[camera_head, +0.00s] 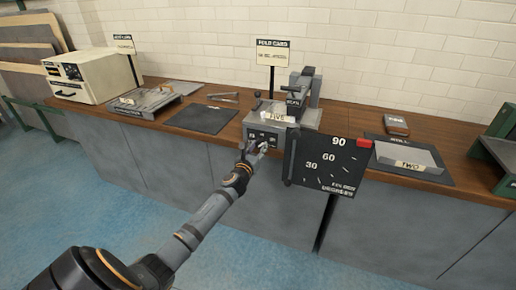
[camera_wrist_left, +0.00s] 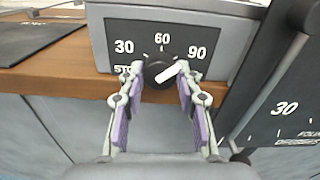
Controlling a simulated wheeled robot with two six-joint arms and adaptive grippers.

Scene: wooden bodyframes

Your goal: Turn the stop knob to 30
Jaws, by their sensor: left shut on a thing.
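The white pointer tilts up to the right, toward the 90 side. My left gripper (camera_wrist_left: 158,80) has one finger on each side of the knob and is shut on it. In the head view my left gripper (camera_head: 257,148) is at the machine's front and hides the knob. My right gripper is not in view.
A black board (camera_head: 325,163) marked 30, 60, 90 stands just right of the machine and my gripper. A dark mat (camera_head: 201,119) lies left on the wooden bench. Floor in front is clear.

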